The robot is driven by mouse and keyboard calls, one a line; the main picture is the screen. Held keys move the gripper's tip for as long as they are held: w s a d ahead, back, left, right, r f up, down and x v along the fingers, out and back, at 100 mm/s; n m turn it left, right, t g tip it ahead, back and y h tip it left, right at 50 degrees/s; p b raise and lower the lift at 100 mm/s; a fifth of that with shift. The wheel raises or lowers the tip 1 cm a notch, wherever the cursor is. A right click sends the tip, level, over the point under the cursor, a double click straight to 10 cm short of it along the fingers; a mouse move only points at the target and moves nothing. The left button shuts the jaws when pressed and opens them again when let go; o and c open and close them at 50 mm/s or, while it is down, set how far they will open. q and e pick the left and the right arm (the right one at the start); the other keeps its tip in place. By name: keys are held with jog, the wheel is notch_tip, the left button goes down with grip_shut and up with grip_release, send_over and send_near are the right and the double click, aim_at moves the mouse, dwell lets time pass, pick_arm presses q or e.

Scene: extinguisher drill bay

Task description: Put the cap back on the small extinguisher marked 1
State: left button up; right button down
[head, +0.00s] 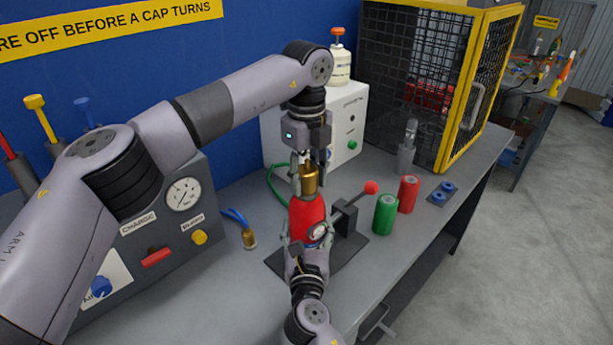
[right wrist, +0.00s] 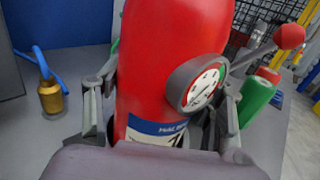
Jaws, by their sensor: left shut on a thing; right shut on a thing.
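The small red extinguisher (head: 307,218) stands upright at the bench clamp, with a round gauge on its side. Its body and the gauge fill the right wrist view (right wrist: 170,60). A blue and white label shows there, but I cannot read a number. My right gripper (head: 305,240) is shut on the extinguisher body, one finger on each side. My left gripper (head: 309,163) points down and is shut on the brass cap (head: 310,182). The cap is right over the extinguisher's top; I cannot tell whether it touches the neck.
The black clamp (head: 345,218) has a red-knobbed lever reaching right. Green (head: 385,214) and red (head: 408,194) cylinders stand right of it. A gauge panel (head: 165,215) and a brass hose fitting (head: 249,239) are left. A yellow-framed cage (head: 440,80) stands behind.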

pick_arm(q)
jog(key=m, duration=1.9)
jog(key=shift+m, duration=0.3)
jog(key=m, duration=1)
jog(key=shift+m, duration=0.3)
jog(key=o, duration=1.3)
jog(key=shift+o, duration=0.2)
